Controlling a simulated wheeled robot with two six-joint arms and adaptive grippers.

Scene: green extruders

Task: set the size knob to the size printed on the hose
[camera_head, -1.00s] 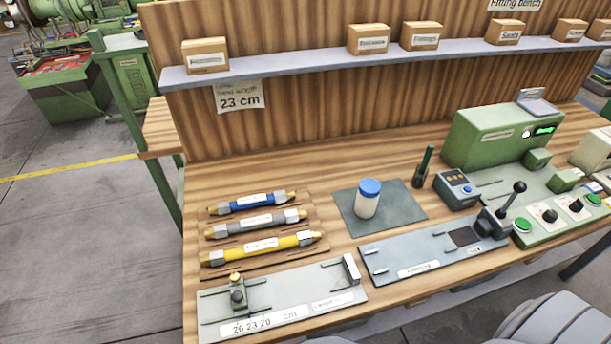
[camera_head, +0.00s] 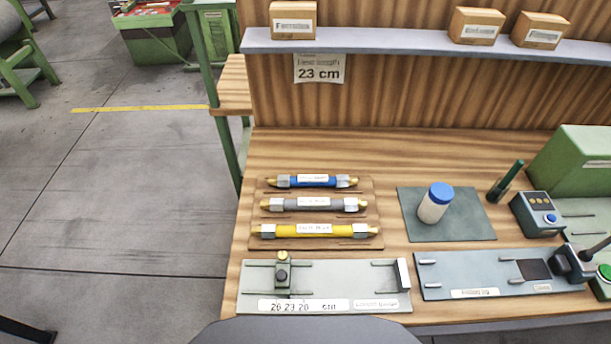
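Three hoses with brass ends and metal collars lie in a rack (camera_head: 372,240) on the bench: a blue one (camera_head: 342,181), a grey one (camera_head: 290,204) and a yellow one (camera_head: 285,230). Each has a white label, too small to read surely. The size knob is not in view; only part of the green machine (camera_head: 570,165) and a green button (camera_head: 605,272) show at the right edge. Neither gripper is in view.
A length gauge (camera_head: 330,275) marked 26 23 20 cm lies in front of the rack. A grey fixture plate (camera_head: 470,285), a blue-lidded jar (camera_head: 434,205) on a mat (camera_head: 478,228) and a blue-buttoned box (camera_head: 535,215) stand right of it. A sign (camera_head: 319,68) reads 23 cm.

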